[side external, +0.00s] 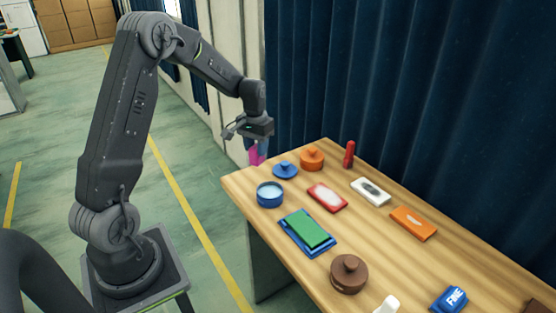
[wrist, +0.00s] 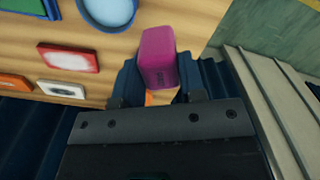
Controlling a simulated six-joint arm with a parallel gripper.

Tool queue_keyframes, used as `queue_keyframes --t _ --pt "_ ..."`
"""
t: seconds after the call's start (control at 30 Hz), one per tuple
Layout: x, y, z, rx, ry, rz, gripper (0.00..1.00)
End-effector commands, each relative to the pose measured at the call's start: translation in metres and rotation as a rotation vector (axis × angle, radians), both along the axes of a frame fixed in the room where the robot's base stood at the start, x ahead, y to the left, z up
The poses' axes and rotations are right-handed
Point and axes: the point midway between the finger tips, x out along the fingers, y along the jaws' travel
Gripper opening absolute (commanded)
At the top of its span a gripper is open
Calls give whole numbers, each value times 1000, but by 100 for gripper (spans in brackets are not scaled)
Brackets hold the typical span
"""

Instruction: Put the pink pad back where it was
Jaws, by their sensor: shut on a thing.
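The pink pad (side external: 256,156) is held in my gripper (side external: 258,148) near the table's far left corner, left of the blue knobbed lid (side external: 285,169). In the side view its lower part shows below the fingers; I cannot tell its exact height above the table. In the wrist view the pink pad (wrist: 160,55) is a block standing out between the two blue fingers of my gripper (wrist: 159,72), with faint dark marking on one face. The fingers are shut on it and hide part of it. No marked place for the pad is plain to see.
A dark curtain (side external: 420,90) hangs behind.

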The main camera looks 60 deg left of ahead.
Motion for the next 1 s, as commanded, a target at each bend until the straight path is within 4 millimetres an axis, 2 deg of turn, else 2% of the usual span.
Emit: queue_keyframes --t 0.03,0.1,0.23,0.67,1.0 --pt "-5 14 -1 0 1 33 7" --pt "-8 27 -2 0 0 63 7" --pt "-13 38 -3 0 0 90 7" --pt "-14 39 -6 0 1 93 7" --pt "-14 39 -45 -3 3 92 7"
